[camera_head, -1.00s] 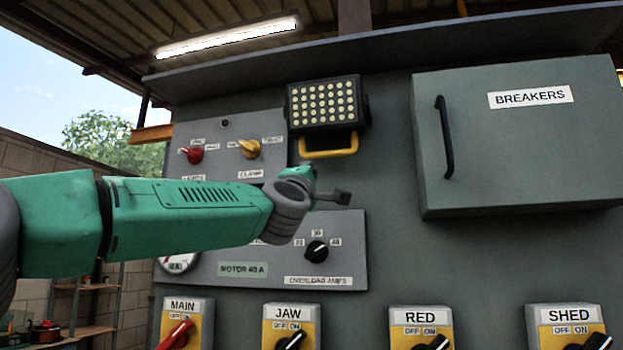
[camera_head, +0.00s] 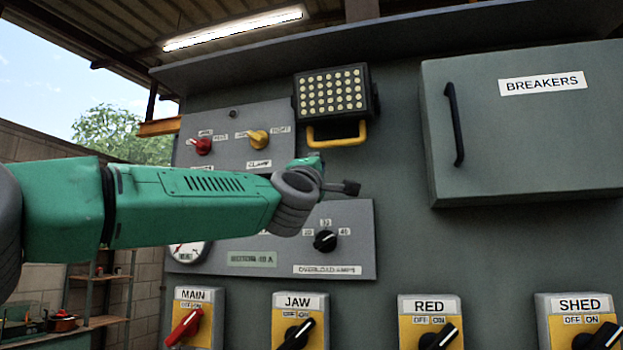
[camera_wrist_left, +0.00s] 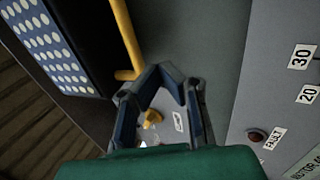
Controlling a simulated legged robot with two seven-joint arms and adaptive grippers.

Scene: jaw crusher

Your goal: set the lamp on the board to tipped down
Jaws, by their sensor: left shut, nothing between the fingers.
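The lamp (camera_head: 333,93) is a black box with a grid of pale round LEDs, mounted high on the grey board (camera_head: 398,150). Its face points outward, and a yellow bar handle (camera_head: 338,139) hangs under it. In the left wrist view the lamp (camera_wrist_left: 50,42) is at the upper left and its yellow handle (camera_wrist_left: 125,38) runs down to just beyond the fingers. My left gripper (camera_head: 350,187) is shut and empty, below the handle and apart from it in the head view. Its fingers also show in the left wrist view (camera_wrist_left: 165,72). My right gripper is out of view.
The breaker box (camera_head: 530,130) with a black handle projects at the right. A plate with red and yellow knobs (camera_head: 258,139) is left of the lamp. The overload dial (camera_head: 325,241) is below my gripper. Several yellow switches, including JAW (camera_head: 298,322), line the bottom.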

